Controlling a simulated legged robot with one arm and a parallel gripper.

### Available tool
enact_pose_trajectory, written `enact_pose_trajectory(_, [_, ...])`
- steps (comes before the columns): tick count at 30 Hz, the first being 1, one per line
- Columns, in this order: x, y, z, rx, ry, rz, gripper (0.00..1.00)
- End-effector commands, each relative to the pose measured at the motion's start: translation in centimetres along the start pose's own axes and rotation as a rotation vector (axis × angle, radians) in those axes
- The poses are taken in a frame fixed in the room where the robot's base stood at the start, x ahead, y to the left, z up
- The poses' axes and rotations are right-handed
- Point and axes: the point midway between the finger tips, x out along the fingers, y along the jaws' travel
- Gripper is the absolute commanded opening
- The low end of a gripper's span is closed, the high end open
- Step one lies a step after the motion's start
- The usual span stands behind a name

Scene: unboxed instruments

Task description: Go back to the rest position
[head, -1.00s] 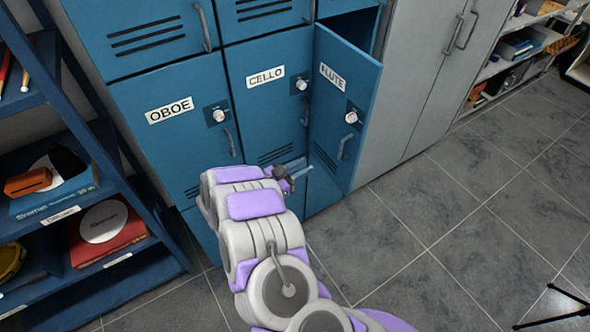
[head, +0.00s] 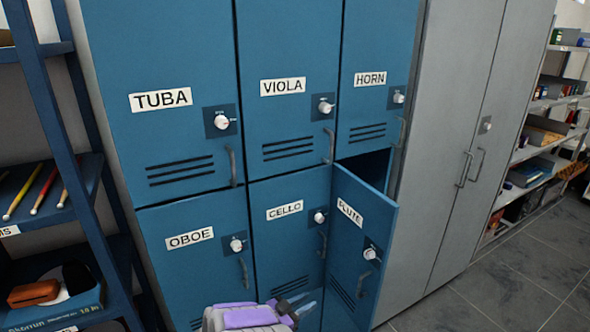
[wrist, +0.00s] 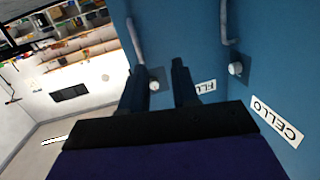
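My gripper (wrist: 159,82) shows in the wrist view with its two dark fingers apart and nothing between them. In the head view it is at the bottom edge (head: 302,304), low in front of the CELLO locker door (head: 290,240), and my arm is mostly out of frame. The FLUTE locker door (head: 352,260) stands ajar to the right of my gripper. Its knob and handle also show in the wrist view, beyond my fingers. I cannot tell whether my gripper touches any door.
The OBOE (head: 190,270), TUBA (head: 165,60), VIOLA (head: 285,60) and HORN (head: 375,50) doors are shut. A blue shelf (head: 70,130) stands left. A grey cabinet (head: 465,110) and a stocked shelf unit (head: 545,145) stand right. Floor (head: 530,275) at lower right is clear.

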Motion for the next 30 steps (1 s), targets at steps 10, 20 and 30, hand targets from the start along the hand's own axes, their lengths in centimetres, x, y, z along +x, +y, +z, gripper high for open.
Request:
enact_pose_trajectory(10, [-4.2,-11.6,-4.6,0.191,-0.473,-0.461,0.30])
enact_pose_trajectory(20, [-12.2,-13.9,-13.6,0.179,-0.787,-0.896,0.30])
enact_pose_trajectory(30, [-18.6,-4.4,-19.3,-0.097,-1.010,-1.170,0.30])
